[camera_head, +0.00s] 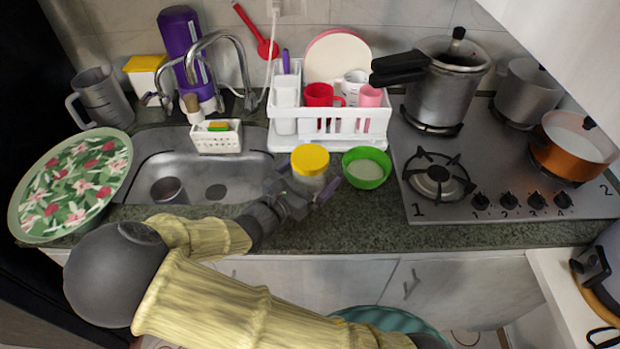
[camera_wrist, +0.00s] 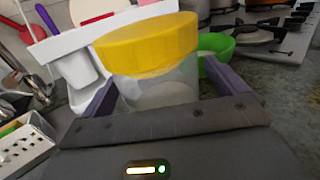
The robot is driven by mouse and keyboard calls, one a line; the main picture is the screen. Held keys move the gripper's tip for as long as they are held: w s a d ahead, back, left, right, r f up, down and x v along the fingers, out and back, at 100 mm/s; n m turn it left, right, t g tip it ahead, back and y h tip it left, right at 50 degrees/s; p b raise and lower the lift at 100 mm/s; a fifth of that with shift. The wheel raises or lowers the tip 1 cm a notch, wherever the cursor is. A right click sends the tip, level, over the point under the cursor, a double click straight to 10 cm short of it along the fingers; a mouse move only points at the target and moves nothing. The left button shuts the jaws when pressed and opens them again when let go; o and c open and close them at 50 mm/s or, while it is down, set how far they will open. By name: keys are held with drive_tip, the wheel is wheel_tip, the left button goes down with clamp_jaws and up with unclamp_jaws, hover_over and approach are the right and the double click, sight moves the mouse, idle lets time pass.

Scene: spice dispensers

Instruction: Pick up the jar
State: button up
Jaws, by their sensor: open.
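The jar (camera_head: 310,161) has a yellow lid and a clear, pale body. It stands on the counter in front of the white dish rack, left of a green bowl. In the wrist view the jar (camera_wrist: 150,62) is large and upright, just ahead of my gripper. My gripper (camera_head: 305,190) is open at the near side of the jar. In the wrist view the two purple-grey fingers (camera_wrist: 165,88) stand at the left and right of the jar's body. A gap shows by the right finger; I cannot tell whether the left one touches. The lower jar is hidden by my gripper.
The green bowl (camera_head: 366,167) stands close to the jar's right. The white dish rack (camera_head: 340,141) with cups is behind it. The sink (camera_head: 240,184) and a white sponge basket (camera_head: 216,140) lie left. The stove (camera_head: 480,204) is right. Bare counter (camera_head: 375,222) shows in front of the bowl.

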drive_tip(key=c, duration=1.5)
drive_tip(key=shift+r, duration=0.1)
wheel_tip(320, 180, up, 10)
drive_tip(key=shift+p, duration=0.65)
